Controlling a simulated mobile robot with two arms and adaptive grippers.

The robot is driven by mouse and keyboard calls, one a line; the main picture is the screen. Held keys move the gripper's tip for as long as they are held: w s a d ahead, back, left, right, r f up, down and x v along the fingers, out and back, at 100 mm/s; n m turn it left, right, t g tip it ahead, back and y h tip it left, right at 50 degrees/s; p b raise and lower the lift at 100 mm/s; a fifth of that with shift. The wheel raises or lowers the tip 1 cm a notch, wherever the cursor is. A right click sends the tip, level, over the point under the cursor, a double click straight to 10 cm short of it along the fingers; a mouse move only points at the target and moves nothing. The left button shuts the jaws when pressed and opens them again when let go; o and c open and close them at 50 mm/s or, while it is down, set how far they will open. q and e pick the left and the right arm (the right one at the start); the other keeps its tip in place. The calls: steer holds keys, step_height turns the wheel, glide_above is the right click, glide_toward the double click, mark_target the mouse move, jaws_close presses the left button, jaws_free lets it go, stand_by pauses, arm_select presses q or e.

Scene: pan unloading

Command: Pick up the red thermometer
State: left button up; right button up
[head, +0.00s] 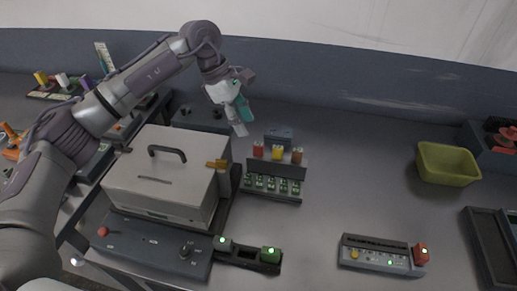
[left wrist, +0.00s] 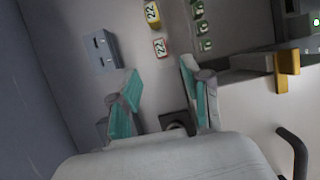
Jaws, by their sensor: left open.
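The red thermometer (head: 258,149) stands at the left end of a short row on a dark rack (head: 290,169). A yellow one (head: 277,152) and an orange-brown one (head: 297,156) stand to its right. In the left wrist view the red thermometer (left wrist: 160,47) shows a face marked 22, beside the yellow one (left wrist: 152,14). My left gripper (head: 242,117) is open and empty, above and behind the rack, slightly left of the red thermometer. In the left wrist view its teal-padded fingers (left wrist: 162,92) are apart, with the red thermometer beyond their tips. My right gripper is out of view.
A metal box with a black handle (head: 160,180) stands left of the rack, with an orange lever (head: 216,164) on its side. A small grey-blue block (head: 279,134) sits behind the rack. A yellow-green bin (head: 447,164) stands at right. The table between rack and bin is clear.

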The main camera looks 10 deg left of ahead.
mark_target(257, 143)
arm_select(q)
steer(key=x, duration=0.3)
steer(key=shift+d+f, duration=0.15)
steer(key=shift+f, duration=0.1)
steer(key=shift+d+f+p, duration=0.3)
steer(key=shift+f+p, duration=0.1)
steer(key=shift+p, duration=0.3)
steer(key=p+x, duration=0.1)
steer(key=x, duration=0.2)
steer(key=shift+s+d+f+p, duration=0.15)
steer(key=shift+d+f+p, duration=0.1)
steer(key=shift+d+p, duration=0.1)
steer(key=shift+f, duration=0.4)
steer(key=shift+c, duration=0.3)
jaws_close()
